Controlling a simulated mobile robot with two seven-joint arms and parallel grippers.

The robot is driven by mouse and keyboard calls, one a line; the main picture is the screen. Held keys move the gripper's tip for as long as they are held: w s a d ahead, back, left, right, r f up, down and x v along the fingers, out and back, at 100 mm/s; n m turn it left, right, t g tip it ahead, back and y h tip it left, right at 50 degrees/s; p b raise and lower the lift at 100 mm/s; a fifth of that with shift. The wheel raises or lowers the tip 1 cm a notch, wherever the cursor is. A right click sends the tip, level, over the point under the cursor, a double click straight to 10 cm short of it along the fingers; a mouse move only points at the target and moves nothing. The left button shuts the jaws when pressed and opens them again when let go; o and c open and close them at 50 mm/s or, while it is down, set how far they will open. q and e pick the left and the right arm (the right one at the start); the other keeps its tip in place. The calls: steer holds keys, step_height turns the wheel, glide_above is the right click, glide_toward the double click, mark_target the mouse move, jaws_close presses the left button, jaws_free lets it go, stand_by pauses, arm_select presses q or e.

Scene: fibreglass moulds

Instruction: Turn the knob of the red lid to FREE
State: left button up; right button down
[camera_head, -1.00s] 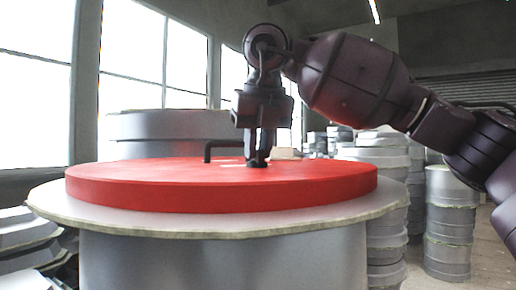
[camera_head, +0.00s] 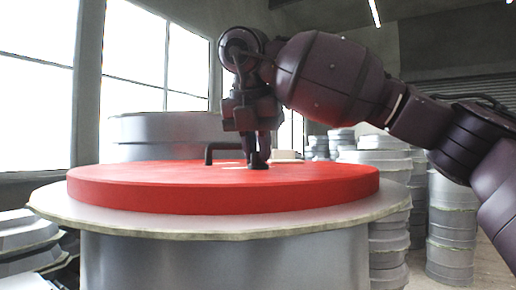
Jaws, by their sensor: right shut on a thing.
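The red lid (camera_head: 220,188) lies flat on a large grey round mould (camera_head: 225,258) with a pale flange. A dark bent handle (camera_head: 209,152) stands on the lid, left of my right gripper. My right gripper (camera_head: 257,164) points down at the lid's top and is shut at the knob. The fingers hide most of the knob, so its pointing direction cannot be read. Pale marks (camera_head: 232,164) on the lid beside the fingers are too small to read. My left gripper is not in view.
A large grey mould (camera_head: 160,130) stands behind the lid on the left. Stacks of grey moulds (camera_head: 452,225) stand at the right and behind. More moulds (camera_head: 30,235) lie at the left edge. The space above the lid's left side is free.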

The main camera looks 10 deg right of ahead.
stand_by(0.4)
steer(key=c, duration=1.1)
jaws_free()
steer(key=shift+r, duration=0.1)
steer(key=p+v, duration=0.1)
steer(key=v, duration=0.9)
steer(key=shift+s+a+r, duration=0.1)
steer(key=shift+s+r, duration=0.1)
steer(key=shift+r, duration=0.05)
